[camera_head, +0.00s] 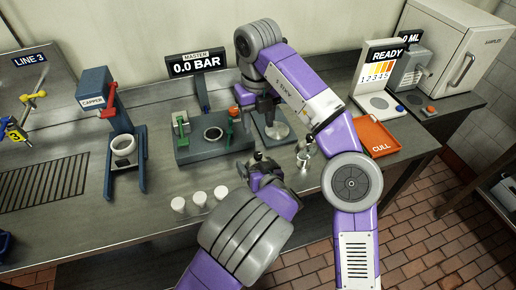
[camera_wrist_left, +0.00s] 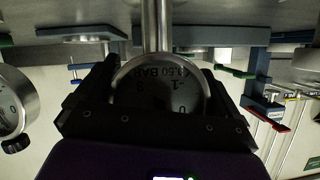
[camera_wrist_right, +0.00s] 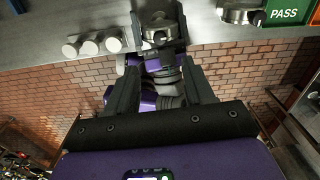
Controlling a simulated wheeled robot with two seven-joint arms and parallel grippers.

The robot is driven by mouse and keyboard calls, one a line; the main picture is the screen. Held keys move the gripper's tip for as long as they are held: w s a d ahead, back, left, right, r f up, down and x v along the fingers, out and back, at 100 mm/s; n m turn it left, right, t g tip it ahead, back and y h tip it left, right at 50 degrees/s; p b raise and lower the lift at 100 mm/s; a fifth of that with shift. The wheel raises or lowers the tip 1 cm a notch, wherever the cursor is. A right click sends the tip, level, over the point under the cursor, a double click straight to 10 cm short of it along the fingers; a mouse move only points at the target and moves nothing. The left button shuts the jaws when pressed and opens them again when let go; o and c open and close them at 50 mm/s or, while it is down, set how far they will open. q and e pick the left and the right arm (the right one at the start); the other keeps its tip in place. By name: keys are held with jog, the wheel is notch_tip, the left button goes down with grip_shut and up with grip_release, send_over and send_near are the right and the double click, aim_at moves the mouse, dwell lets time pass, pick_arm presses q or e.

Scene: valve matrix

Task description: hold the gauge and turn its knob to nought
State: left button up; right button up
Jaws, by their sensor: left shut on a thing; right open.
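The gauge (camera_wrist_left: 160,92) is a round metal body with a dark dial, printed with BAR figures, and a metal stem at the top of the left wrist view. My left gripper (camera_head: 262,172) is shut on it, with fingers on both sides of the body. The gauge also shows in the right wrist view (camera_wrist_right: 156,34). My right gripper (camera_wrist_right: 163,90) is open and empty, with the held gauge beyond its fingertips. In the head view it hangs behind my left gripper. I cannot make out the knob or the needle reading.
Several white caps (camera_head: 199,198) stand on the bench's front left. A second metal gauge (camera_head: 304,161) stands to the right of my left gripper. The MASTER display (camera_head: 196,64) reads 0.0 BAR. An orange CULL tray (camera_head: 376,136) lies to the right, and a capper (camera_head: 122,130) stands left.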

aim_at(258, 154)
notch_tip(258, 154, down, 11)
jog(key=shift+f, duration=0.2)
dwell(0.4)
grip_shut()
jog(key=n, duration=0.4)
jog(key=shift+n, duration=0.4)
grip_release()
jog(key=shift+r, duration=0.1)
